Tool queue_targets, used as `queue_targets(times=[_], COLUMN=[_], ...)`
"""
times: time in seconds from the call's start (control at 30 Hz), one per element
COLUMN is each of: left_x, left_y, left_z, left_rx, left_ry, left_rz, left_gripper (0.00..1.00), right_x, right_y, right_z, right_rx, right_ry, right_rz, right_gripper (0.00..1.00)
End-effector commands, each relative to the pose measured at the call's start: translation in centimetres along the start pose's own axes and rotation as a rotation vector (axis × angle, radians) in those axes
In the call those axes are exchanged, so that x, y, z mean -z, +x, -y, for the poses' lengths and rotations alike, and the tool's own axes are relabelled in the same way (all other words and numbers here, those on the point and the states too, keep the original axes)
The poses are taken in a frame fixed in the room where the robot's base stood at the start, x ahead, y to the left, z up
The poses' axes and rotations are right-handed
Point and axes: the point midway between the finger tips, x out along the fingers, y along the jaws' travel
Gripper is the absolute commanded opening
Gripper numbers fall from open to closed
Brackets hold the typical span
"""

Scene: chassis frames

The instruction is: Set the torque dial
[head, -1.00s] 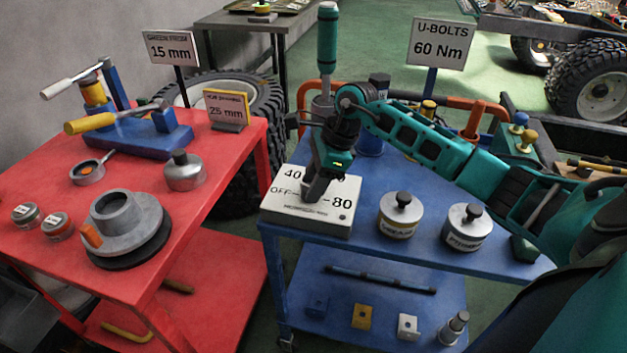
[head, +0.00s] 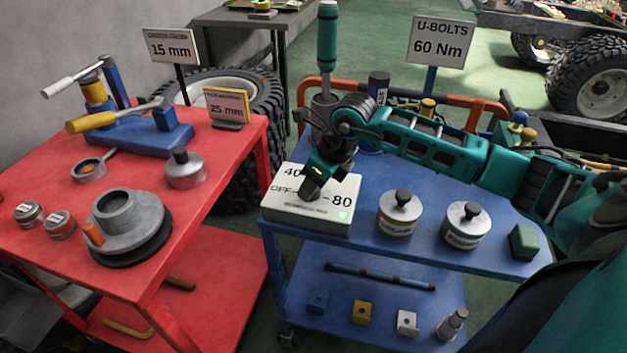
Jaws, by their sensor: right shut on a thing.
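The torque dial box (head: 305,218) is a white block on the blue cart, marked 40, OFF and 80. The dial knob is hidden under my right gripper (head: 309,190), which is shut on it from above and tilted. A small green light (head: 343,216) glows at the box's front right corner. A sign (head: 440,40) behind the cart reads U-BOLTS 60 Nm. My left gripper is not in view.
Two lidded tins (head: 400,222) stand right of the box, with a dark green block (head: 523,243) beyond them. A teal-handled tool (head: 327,45) stands upright behind my gripper. A red cart (head: 215,170) with a vise and several parts is at left.

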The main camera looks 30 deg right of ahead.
Motion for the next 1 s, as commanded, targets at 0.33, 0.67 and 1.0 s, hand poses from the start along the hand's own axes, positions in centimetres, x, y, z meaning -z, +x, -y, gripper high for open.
queue_targets(times=[0.33, 0.67, 1.0], left_x=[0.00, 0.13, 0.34], left_y=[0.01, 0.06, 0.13], left_z=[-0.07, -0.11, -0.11], left_rx=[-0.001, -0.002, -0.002], left_ry=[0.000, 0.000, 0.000], left_rz=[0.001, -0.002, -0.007], left_gripper=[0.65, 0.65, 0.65], right_x=[0.04, 0.04, 0.01], right_y=[-0.02, -0.02, -0.13], right_z=[0.02, 0.02, 0.02], right_rx=[0.007, 0.007, 0.007], right_ry=[0.017, 0.016, 0.015], right_rz=[-0.002, -0.002, -0.001], right_gripper=[0.12, 0.58, 0.66])
